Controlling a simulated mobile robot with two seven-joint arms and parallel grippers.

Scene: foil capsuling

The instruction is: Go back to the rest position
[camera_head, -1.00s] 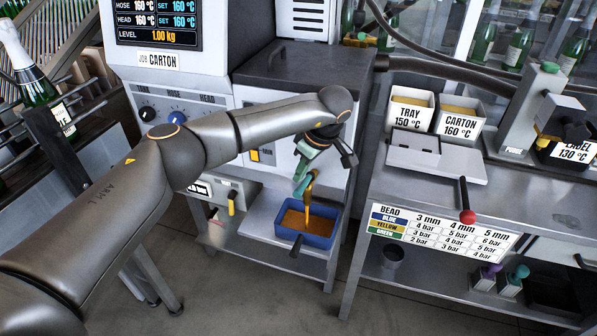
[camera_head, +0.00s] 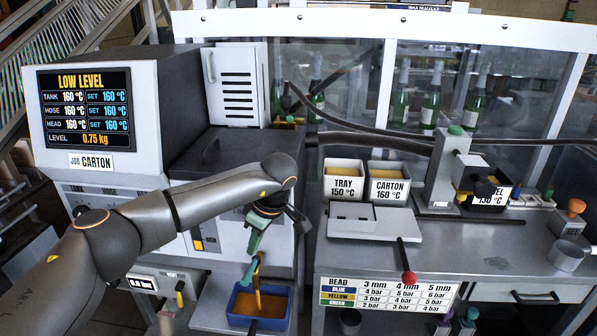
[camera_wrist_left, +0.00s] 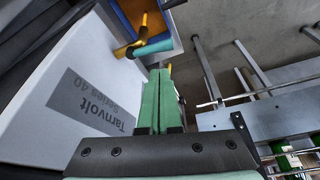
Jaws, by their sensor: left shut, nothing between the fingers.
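My left arm reaches in from the left in the head view. My left gripper (camera_head: 254,246) is shut and empty, its green fingers pointing down in front of the grey machine. Just below its tips is a teal-handled nozzle (camera_head: 250,271), also seen beyond the fingertips in the left wrist view (camera_wrist_left: 139,48). An amber stream (camera_head: 258,293) runs from the nozzle into a blue tray (camera_head: 236,318) of amber glue. In the wrist view the closed green fingers (camera_wrist_left: 160,72) lie close to the nozzle; I cannot tell whether they touch it. My right gripper is not in view.
The machine screen (camera_head: 87,107) reads LOW LEVEL, 0.75 kg. To the right, a steel bench (camera_head: 470,250) holds TRAY (camera_head: 344,184) and CARTON (camera_head: 388,188) bins and a red-knobbed lever (camera_head: 408,277). Green bottles (camera_head: 431,100) stand behind glass.

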